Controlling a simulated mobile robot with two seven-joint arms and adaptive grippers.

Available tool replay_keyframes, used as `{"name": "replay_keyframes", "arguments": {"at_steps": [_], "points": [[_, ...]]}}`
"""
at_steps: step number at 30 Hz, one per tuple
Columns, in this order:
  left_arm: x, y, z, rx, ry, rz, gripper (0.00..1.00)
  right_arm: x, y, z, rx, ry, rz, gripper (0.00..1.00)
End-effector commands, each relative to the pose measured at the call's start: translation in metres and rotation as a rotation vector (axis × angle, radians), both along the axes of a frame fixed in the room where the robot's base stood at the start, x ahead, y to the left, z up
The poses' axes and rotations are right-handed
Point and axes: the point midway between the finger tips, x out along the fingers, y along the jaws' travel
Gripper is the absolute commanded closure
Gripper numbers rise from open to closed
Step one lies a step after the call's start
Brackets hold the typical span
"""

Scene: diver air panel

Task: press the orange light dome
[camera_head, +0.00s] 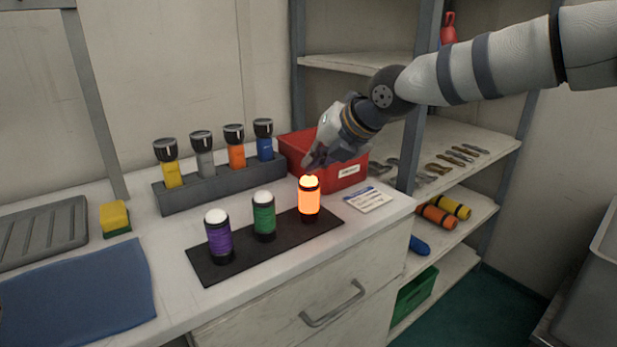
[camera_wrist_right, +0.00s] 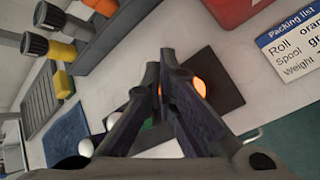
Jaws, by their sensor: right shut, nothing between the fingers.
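The orange light (camera_head: 309,199) stands upright at the right end of a black mat (camera_head: 215,267) on the counter, its dome glowing bright. A green light (camera_head: 264,217) and a purple light (camera_head: 219,237) stand beside it with white, unlit domes. My right gripper (camera_head: 309,167) is shut and empty, its fingertips just above the orange dome; I cannot tell if they touch it. In the right wrist view the shut fingers (camera_wrist_right: 163,88) partly hide the glowing orange light (camera_wrist_right: 198,87). My left gripper is not in view.
A red bin (camera_head: 293,150) stands behind the orange light, and a packing list card (camera_head: 369,199) lies right of it. A grey rack (camera_head: 213,187) holds several torches at the back. A yellow sponge (camera_head: 115,217) and blue cloth (camera_head: 80,292) lie left.

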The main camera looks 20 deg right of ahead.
Motion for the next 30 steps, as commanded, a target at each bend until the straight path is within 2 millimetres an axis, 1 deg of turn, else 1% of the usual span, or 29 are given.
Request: {"name": "replay_keyframes", "arguments": {"at_steps": [16, 24, 30], "points": [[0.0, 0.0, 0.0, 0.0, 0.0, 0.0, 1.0, 0.0, 0.0, -0.004, -0.001, 0.002, -0.001, 1.0], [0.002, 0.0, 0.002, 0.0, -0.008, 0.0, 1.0, 0.0, 0.0, 0.008, -0.001, 0.0, -0.001, 1.0], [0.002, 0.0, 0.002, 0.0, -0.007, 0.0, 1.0, 0.0, 0.0, 0.008, -0.001, 0.002, -0.001, 1.0]]}}
